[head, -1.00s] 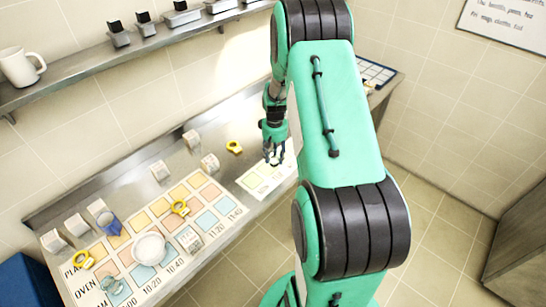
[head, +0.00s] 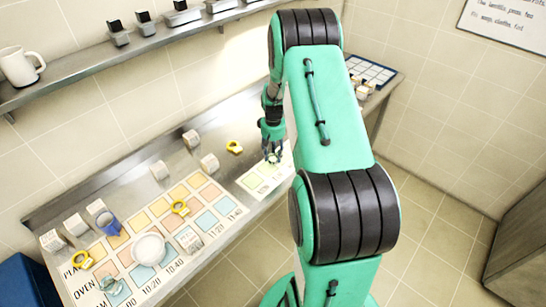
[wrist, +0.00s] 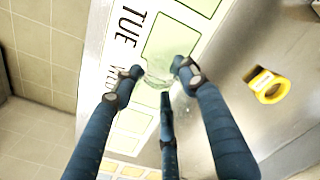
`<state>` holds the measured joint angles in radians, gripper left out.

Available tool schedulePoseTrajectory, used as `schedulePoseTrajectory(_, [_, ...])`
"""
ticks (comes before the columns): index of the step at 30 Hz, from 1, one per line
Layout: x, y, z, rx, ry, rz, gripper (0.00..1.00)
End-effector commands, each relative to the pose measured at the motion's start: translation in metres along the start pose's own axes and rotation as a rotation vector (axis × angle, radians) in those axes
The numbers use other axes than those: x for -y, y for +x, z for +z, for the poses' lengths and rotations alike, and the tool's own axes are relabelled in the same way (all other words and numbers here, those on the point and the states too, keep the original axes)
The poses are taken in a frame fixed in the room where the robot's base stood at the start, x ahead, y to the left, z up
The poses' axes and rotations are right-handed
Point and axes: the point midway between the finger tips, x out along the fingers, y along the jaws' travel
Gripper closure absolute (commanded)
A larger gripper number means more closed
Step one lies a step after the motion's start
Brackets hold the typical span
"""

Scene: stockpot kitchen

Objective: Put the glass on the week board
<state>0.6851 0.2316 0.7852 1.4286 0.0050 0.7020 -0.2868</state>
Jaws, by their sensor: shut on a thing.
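My gripper (head: 272,157) is over the week board (head: 247,184), the white sheet with green cells on the metal counter. In the wrist view my gripper (wrist: 160,75) has its fingers closed around a clear glass (wrist: 157,82). The week board (wrist: 122,75) shows beneath it, with "TUE" readable and the lettering beside it partly covered by a finger. The glass is over the area of a green cell. I cannot tell whether its base touches the board. My arm hides the right part of the board in the head view.
A yellow tape dispenser (wrist: 267,85) lies on bare counter beside the board; it also shows in the head view (head: 234,147).

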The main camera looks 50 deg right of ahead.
Motion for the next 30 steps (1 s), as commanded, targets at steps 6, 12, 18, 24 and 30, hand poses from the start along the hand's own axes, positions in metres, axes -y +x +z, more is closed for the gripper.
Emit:
schedulePoseTrajectory(6, [-0.001, 0.013, -0.001, -0.003, 0.0, 0.001, 0.9])
schedulePoseTrajectory(12, [0.0, 0.013, -0.001, -0.003, 0.0, 0.001, 0.9])
schedulePoseTrajectory(18, [0.0, 0.016, -0.001, -0.002, 0.0, 0.001, 0.9])
schedulePoseTrajectory(24, [0.0, 0.016, -0.001, -0.001, 0.0, 0.0, 0.39])
schedulePoseTrajectory(30, [0.0, 0.016, -0.001, -0.001, 0.0, 0.0, 0.39])
